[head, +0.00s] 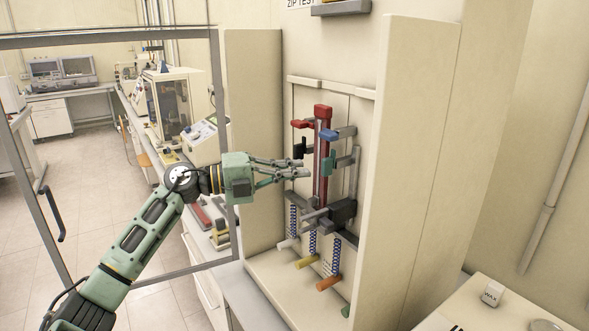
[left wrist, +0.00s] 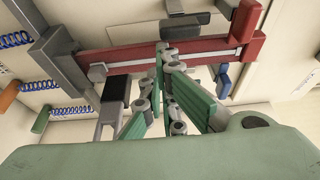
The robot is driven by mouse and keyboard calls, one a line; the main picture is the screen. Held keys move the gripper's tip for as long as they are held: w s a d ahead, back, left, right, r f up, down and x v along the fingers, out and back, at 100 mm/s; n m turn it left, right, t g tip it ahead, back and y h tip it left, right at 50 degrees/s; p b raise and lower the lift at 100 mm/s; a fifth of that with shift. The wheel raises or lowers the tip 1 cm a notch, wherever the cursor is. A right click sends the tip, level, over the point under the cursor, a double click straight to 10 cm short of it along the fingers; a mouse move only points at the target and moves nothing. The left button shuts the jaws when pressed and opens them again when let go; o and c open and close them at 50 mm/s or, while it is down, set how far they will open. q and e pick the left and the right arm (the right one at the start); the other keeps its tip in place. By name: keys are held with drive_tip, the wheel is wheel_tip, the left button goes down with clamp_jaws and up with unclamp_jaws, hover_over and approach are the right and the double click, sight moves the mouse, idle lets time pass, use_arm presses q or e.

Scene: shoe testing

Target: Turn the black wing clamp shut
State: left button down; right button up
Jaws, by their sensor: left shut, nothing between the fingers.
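My left gripper (head: 303,167) is shut and empty, its fingers pointing right at the red upright column (head: 322,165) of the test rig. In the left wrist view its fingertips (left wrist: 163,55) are together in front of the red column (left wrist: 190,57), which lies across the picture; I cannot tell if they touch it. A black wing-shaped piece (head: 299,149), likely the black wing clamp, sticks out left of the column, just above my fingers. A dark block (head: 343,212) sits lower on the column. My right gripper is in neither view.
Blue springs with coloured handles (head: 329,283) hang below. Cream side panels (head: 405,150) enclose the rig; a metal frame stands left.

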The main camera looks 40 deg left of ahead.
use_arm(q)
drive_tip(key=shift+a+f+m+b, duration=0.1)
drive_tip(key=shift+f+m+b, duration=0.05)
drive_tip(key=shift+m+b, duration=0.2)
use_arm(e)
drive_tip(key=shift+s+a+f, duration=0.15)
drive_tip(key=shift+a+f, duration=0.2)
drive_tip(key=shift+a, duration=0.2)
use_arm(q)
drive_tip(key=shift+a+f+m+b, duration=0.1)
drive_tip(key=shift+f+m+b, duration=0.1)
drive_tip(key=shift+m+b, duration=0.25)
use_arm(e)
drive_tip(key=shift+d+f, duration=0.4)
